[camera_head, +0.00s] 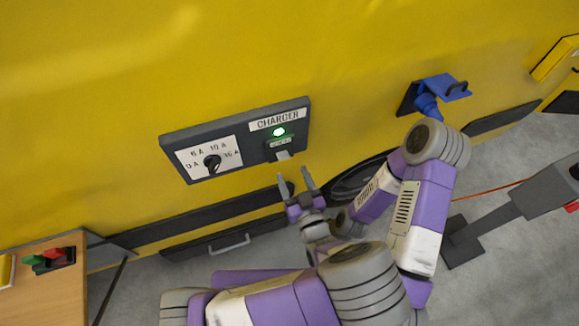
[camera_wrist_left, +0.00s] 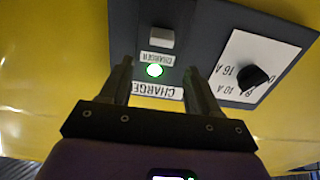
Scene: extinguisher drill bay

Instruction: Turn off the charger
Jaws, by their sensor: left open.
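The charger panel (camera_head: 240,153) is a dark grey plate on the yellow wall, labelled CHARGER. Its green light (camera_head: 279,131) is lit; it also glows in the left wrist view (camera_wrist_left: 155,70). Below the light, a pale switch (camera_head: 284,155) sticks out under a small label; it shows as a pale block in the left wrist view (camera_wrist_left: 160,37). A black rotary knob (camera_head: 212,163) sits on a white amp dial at the panel's left. My left gripper (camera_head: 297,180) is open and empty, just below and right of the switch, apparently not touching it. My right gripper is out of view.
A blue socket cover with a blue plug (camera_head: 428,105) is on the wall at right. A drawer handle (camera_head: 230,243) is below the panel. A wooden table (camera_head: 45,295) with red and green items stands at lower left. A grey stand (camera_head: 510,212) is at right.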

